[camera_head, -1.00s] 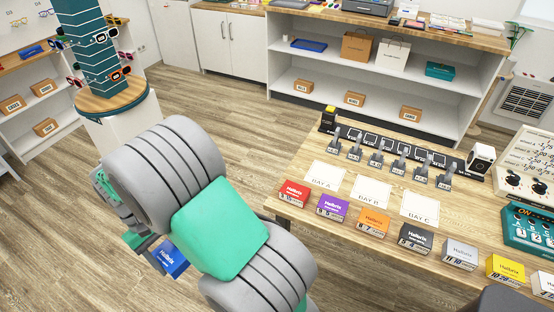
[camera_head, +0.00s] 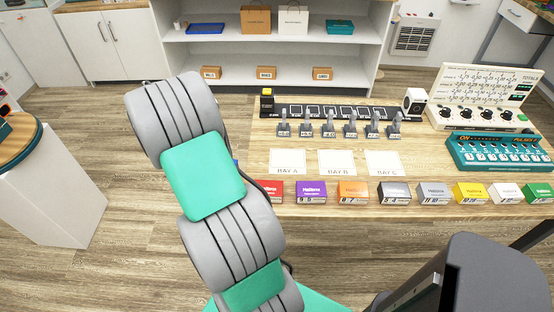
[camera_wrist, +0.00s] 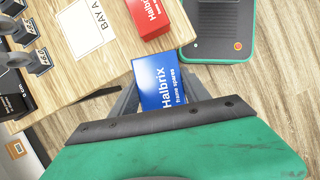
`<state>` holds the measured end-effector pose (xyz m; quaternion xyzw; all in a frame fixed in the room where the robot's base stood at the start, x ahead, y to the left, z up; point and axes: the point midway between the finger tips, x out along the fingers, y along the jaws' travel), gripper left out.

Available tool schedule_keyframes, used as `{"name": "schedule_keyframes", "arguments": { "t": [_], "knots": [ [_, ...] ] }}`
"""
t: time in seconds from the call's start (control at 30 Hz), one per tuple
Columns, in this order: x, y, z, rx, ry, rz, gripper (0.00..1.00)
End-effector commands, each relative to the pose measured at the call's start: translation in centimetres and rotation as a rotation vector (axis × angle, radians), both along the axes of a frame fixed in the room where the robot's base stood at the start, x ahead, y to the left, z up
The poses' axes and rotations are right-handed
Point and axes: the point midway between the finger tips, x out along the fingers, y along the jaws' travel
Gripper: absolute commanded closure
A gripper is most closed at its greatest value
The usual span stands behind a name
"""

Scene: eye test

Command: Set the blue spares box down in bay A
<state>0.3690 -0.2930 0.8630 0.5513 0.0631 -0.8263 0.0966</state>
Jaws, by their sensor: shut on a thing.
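The blue spares box (camera_wrist: 164,98) is in my gripper (camera_wrist: 161,82) in the wrist view, its white "Halbrix frame spares" label facing the camera. The grey fingers close on its two sides. In the head view only a sliver of blue (camera_head: 235,163) shows behind my arm, and my gripper is hidden there. Bay A also shows in the wrist view (camera_wrist: 84,26), up and left of the box. The box appears off the table's edge, over the floor.
A red box (camera_head: 269,191) sits in front of bay A, first in a row of coloured boxes along the table's near edge; it shows in the wrist view too (camera_wrist: 149,14). Several grey levers (camera_head: 307,128) stand behind the bays. Bays B (camera_head: 337,162) and C (camera_head: 383,163) are empty.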

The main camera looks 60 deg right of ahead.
Motion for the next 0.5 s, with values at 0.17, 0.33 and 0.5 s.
{"name": "schedule_keyframes", "arguments": {
  "t": [0.17,0.33,0.5],
  "knots": [
    [-8.7,-10.4,2.4,-0.004,-0.003,0.088,0.9],
    [-18.1,-16.3,4.7,-0.004,-0.001,0.17,0.9],
    [-24.3,-18.6,6.2,0.0,-0.001,0.221,0.9]
  ]
}}
